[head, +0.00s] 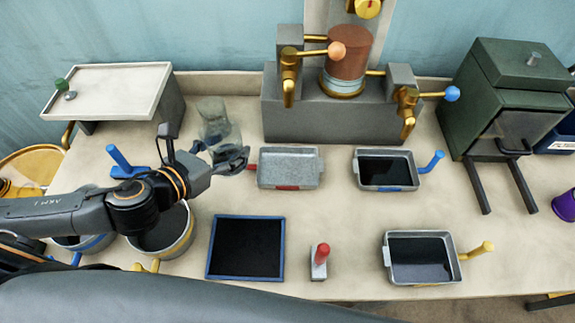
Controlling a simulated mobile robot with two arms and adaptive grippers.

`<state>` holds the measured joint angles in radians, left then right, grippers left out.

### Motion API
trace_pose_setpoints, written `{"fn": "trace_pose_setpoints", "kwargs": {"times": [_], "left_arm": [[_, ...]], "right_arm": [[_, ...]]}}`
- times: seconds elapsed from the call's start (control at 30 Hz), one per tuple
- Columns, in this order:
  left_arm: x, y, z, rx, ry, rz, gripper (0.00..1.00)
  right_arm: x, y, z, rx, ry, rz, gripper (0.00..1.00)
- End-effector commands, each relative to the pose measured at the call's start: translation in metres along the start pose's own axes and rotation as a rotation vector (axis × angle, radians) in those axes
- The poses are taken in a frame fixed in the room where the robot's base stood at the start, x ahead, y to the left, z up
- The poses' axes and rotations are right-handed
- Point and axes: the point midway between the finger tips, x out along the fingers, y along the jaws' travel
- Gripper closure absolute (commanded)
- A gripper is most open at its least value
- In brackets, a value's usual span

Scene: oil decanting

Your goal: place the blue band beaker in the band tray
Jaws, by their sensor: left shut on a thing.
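My left gripper (228,158) reaches in from the left and is shut on a clear glass beaker (214,118), held by its lower part. The beaker looks upright; I cannot make out a blue band on it, and the gripper covers its lower part. A flat dark tray with a blue rim (209,262) lies at the front, empty, below and slightly right of the gripper. A metal tray with a blue handle (415,183) holds dark liquid to the right. I cannot tell which of these is the band tray. My right gripper is not in view.
A red-marked metal tray (290,186) stands just right of the gripper. A yellow-handled tray (455,278), a red-knobbed block (319,268) and pots (185,243) are at the front. A valve stand (335,119) and green box (503,83) stand behind. A raised white tray (105,88) is back left.

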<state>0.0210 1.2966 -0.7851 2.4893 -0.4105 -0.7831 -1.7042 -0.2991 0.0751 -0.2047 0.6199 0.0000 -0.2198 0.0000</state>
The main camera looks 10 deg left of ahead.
Motion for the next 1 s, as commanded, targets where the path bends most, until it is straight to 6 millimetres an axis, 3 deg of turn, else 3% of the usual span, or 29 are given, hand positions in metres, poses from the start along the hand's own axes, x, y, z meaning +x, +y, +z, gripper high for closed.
{"fn": "trace_pose_setpoints", "kwargs": {"times": [0.17,0.47,0.7,1.0], "left_arm": [[0.021,-0.014,0.003,-0.010,-0.005,-0.005,0.82],[0.080,-0.046,-0.002,-0.007,-0.004,-0.004,0.82],[0.125,-0.066,-0.032,-0.004,0.000,-0.003,0.82],[0.149,-0.074,-0.051,-0.002,0.001,-0.001,0.82]], "right_arm": [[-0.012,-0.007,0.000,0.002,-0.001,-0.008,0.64],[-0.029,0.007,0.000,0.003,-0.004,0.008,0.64],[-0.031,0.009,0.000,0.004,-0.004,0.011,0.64],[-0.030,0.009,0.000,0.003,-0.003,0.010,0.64]]}}
